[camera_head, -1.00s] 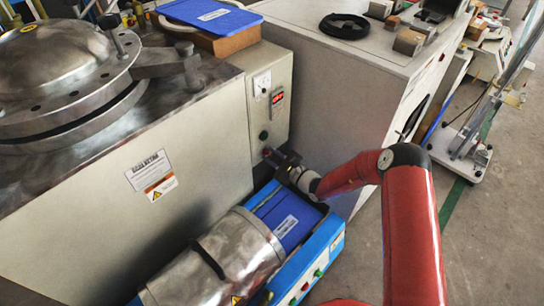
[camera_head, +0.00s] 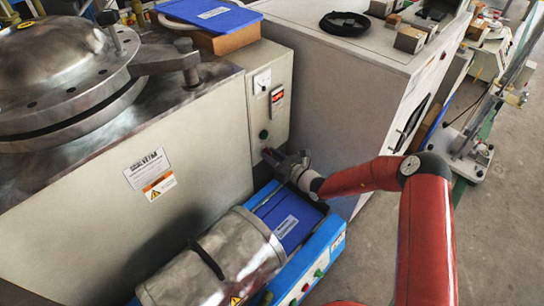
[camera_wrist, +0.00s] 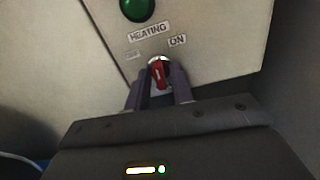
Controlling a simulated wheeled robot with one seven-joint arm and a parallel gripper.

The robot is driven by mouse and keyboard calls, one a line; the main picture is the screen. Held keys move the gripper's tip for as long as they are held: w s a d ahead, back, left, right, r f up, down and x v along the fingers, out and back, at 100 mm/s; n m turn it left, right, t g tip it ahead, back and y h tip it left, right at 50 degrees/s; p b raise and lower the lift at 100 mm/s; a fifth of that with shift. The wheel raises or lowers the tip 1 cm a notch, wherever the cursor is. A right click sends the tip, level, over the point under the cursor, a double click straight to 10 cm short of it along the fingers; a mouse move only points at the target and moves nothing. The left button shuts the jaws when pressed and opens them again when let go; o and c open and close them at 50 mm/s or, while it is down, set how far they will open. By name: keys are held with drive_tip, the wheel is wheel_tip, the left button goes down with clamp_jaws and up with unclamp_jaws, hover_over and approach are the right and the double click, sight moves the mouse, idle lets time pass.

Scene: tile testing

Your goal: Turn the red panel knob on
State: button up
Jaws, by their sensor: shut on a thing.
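The red knob (camera_wrist: 159,75) sits low on the panel below a "HEATING" label, between a faint left label and an "ON" label (camera_wrist: 177,41). Its exact angle is hard to tell, as its lower part is hidden. My gripper (camera_wrist: 159,90) has a dark finger on each side of the knob and is shut on it. In the head view my gripper (camera_head: 279,158) reaches the foot of the panel from the right, and a bit of the red knob (camera_head: 267,151) shows at its tip.
A metal cylinder device with a blue base (camera_head: 336,243) stands just below my arm. A large grey machine (camera_head: 335,110) is close on the right of the panel. A meter and red display (camera_head: 277,95) are higher on the panel. Open floor lies at right.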

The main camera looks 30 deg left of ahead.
drive_tip(key=m, duration=0.5)
idle(0.6)
drive_tip(key=o, duration=0.7)
drive_tip(key=v, duration=0.8)
drive_tip(key=shift+r, duration=0.1)
